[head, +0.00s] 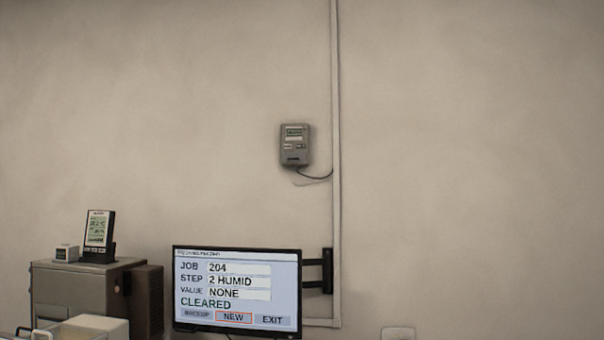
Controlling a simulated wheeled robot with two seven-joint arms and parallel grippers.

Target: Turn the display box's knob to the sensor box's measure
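A grey wall box (295,145) with a small greenish screen and a cable hangs on the wall at the upper middle; it may be the sensor box. The writing on it is too small to read. I see no knob and cannot pick out the display box. A monitor (237,290) on a wall arm reads JOB 204, STEP 2 HUMID, VALUE NONE, CLEARED; its NEW button is outlined in red. Neither of my grippers is in view.
A pale box (92,326) is cut off at lower left. A conduit (336,150) runs down the wall.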

